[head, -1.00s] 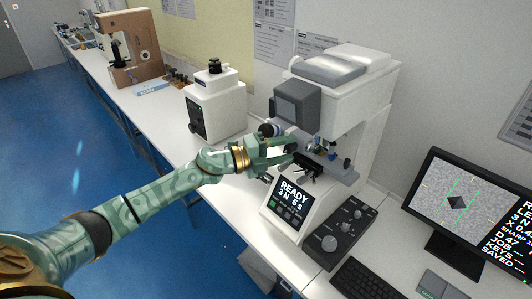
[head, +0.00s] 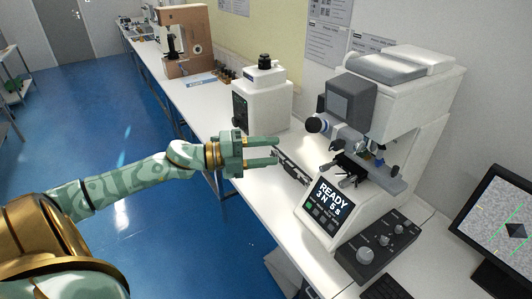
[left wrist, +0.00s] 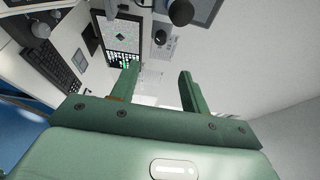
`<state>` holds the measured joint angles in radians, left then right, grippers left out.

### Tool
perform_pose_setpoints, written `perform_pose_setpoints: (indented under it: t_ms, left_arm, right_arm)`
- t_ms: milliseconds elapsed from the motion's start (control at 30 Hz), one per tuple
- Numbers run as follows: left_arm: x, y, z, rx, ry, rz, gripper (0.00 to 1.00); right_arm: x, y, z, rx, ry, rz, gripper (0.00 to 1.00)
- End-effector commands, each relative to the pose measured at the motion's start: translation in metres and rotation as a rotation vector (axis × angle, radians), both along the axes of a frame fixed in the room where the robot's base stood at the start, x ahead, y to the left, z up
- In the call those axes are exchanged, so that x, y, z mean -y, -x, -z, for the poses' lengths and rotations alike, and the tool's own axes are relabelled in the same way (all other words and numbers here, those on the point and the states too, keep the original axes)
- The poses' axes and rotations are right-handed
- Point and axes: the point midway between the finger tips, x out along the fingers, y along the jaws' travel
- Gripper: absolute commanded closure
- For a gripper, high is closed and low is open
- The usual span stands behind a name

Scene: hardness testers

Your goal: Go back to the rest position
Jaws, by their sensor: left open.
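My left gripper (head: 277,151) is open and empty, held over the white bench to the left of the hardness tester. The tester (head: 420,110) is a white machine with a grey head, a dark stage and a front panel (head: 328,197) reading "READY 3 N 5 s". The gripper is apart from the tester's stage (head: 352,172). In the left wrist view, the two green fingers (left wrist: 158,88) stand apart with nothing between them. My right gripper is not in view.
A second white machine (head: 266,100) stands behind the gripper. A brown tester (head: 187,40) is farther along the bench. A control box with knobs (head: 375,247) and a monitor (head: 500,225) are at the right. Blue floor (head: 150,240) lies free at the left.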

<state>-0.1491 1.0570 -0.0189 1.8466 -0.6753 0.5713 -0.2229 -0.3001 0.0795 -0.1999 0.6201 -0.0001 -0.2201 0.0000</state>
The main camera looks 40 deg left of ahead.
Motion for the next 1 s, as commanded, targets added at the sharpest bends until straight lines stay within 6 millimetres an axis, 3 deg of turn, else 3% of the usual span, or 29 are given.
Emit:
perform_pose_setpoints:
  t_ms: [467, 567, 667, 767, 900, 1000]
  left_arm:
    - [-0.003, -0.003, 0.001, -0.006, 0.004, -0.021, 0.54]
    - [-0.032, -0.017, 0.011, -0.044, 0.026, -0.137, 0.54]
    - [-0.086, -0.032, 0.053, -0.135, 0.087, -0.335, 0.54]
    - [-0.138, -0.029, 0.131, -0.265, 0.181, -0.553, 0.54]
    - [-0.184, 0.003, 0.251, -0.456, 0.292, -0.811, 0.54]
    - [-0.197, 0.041, 0.335, -0.595, 0.354, -0.967, 0.54]
  right_arm:
    - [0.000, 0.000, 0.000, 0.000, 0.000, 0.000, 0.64]
    - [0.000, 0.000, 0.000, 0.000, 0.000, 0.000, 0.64]
    - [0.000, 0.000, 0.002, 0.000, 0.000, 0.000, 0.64]
    - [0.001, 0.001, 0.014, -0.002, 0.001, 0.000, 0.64]
    - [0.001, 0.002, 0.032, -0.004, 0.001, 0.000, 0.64]
    - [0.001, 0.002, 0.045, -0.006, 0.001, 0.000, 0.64]
